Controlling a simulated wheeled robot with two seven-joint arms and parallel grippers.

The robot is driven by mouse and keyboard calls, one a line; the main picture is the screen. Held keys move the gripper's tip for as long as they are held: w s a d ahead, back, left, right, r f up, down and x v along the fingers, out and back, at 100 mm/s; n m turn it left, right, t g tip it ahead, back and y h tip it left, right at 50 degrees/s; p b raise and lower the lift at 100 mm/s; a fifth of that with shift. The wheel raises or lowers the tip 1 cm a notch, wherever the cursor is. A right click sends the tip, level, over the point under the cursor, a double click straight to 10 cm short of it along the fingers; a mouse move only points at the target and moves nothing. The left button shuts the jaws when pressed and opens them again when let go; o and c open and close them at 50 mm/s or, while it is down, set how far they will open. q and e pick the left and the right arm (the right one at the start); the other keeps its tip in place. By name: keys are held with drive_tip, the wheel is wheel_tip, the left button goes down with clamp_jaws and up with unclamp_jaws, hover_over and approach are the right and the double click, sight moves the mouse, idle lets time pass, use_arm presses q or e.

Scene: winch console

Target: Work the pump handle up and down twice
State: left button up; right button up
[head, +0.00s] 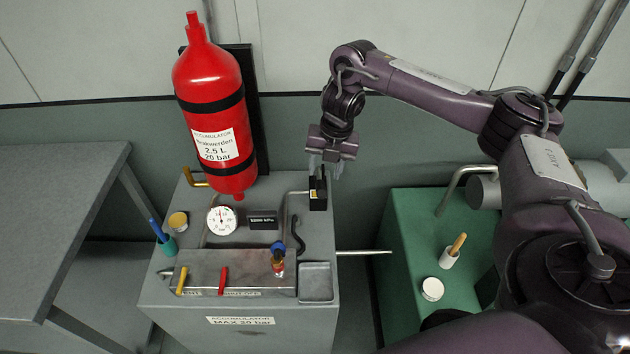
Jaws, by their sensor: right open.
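A thin bare metal rod (365,252), which looks like the pump handle, sticks out level from the right side of the grey console (180,292), towards the green cabinet. My right gripper (325,168) points down above the console's back right corner, up and left of the rod and apart from it. It is open, with nothing seen between its fingers. A small black block (318,193) with a yellow label is just below the fingers; I cannot tell whether they touch it. My left gripper is not in view.
A red accumulator bottle (210,95) stands at the console's back, left of my right gripper. A gauge (222,220), a black curved handle (298,236) and small levers sit on the console.

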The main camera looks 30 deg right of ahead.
sight(322, 185)
drive_tip(key=f, duration=0.2)
drive_tip(key=f+b, duration=0.1)
drive_tip(key=f, duration=0.1)
drive_tip(key=a+f, duration=0.1)
drive_tip(key=f, duration=0.1)
drive_tip(key=shift+f, duration=0.35)
drive_tip(key=shift+w+f, duration=0.1)
drive_tip(key=shift+c, duration=0.2)
drive_tip(key=c, duration=0.7)
drive_tip(key=shift+c, duration=1.2)
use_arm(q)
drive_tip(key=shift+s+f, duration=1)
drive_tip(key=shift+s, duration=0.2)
use_arm(e)
clamp_jaws()
